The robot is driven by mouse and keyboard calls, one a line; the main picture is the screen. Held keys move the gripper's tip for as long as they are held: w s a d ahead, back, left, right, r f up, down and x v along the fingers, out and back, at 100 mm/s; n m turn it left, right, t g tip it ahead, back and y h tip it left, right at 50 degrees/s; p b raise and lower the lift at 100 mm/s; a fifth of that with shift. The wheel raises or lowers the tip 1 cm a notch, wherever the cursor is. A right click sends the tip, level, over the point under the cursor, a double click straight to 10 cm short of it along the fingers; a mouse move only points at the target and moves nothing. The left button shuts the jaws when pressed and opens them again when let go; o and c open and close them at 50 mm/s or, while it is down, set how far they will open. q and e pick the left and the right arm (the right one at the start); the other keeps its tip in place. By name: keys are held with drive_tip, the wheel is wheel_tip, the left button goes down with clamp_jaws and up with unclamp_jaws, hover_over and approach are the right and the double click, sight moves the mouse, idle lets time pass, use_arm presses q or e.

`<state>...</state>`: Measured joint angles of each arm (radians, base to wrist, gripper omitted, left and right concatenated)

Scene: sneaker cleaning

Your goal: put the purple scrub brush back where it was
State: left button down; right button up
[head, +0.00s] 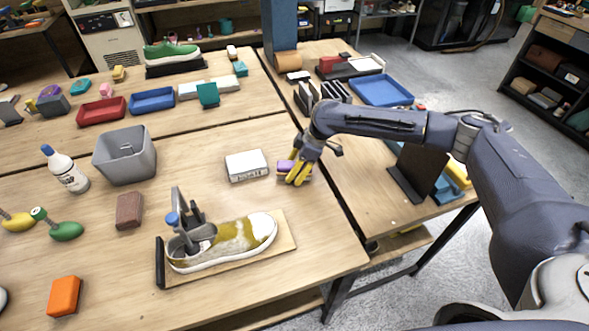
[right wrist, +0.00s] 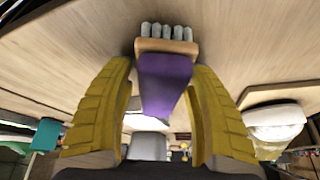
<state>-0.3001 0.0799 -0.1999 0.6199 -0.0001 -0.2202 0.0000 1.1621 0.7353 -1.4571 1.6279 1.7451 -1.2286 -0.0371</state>
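The purple scrub brush (head: 284,165) is at my right gripper (head: 300,177), near the right edge of the front table. In the right wrist view the brush (right wrist: 165,82) has a purple handle, a tan base and pale bristles. I cannot tell whether the bristles touch the table. A white sneaker with yellow-brown stains (head: 232,240) lies on a wooden board, with a grey clamp with a blue knob (head: 187,222) at its left end. My left gripper is out of view.
A white block (head: 247,165) lies just left of my right gripper. A grey bin (head: 125,157), a white bottle (head: 65,170) and a brown block (head: 129,210) stand further left. A dark upright plate (head: 420,170) and a blue tray (head: 380,90) are on the right table. A gap separates the tables.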

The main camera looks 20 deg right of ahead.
drive_tip(key=shift+o, duration=0.5)
drive_tip(key=shift+r, duration=0.1)
drive_tip(key=shift+d+r, duration=0.1)
drive_tip(key=shift+r, duration=0.1)
drive_tip(key=v, duration=1.1)
drive_tip(key=shift+d+r, duration=0.1)
drive_tip(key=shift+r, duration=0.2)
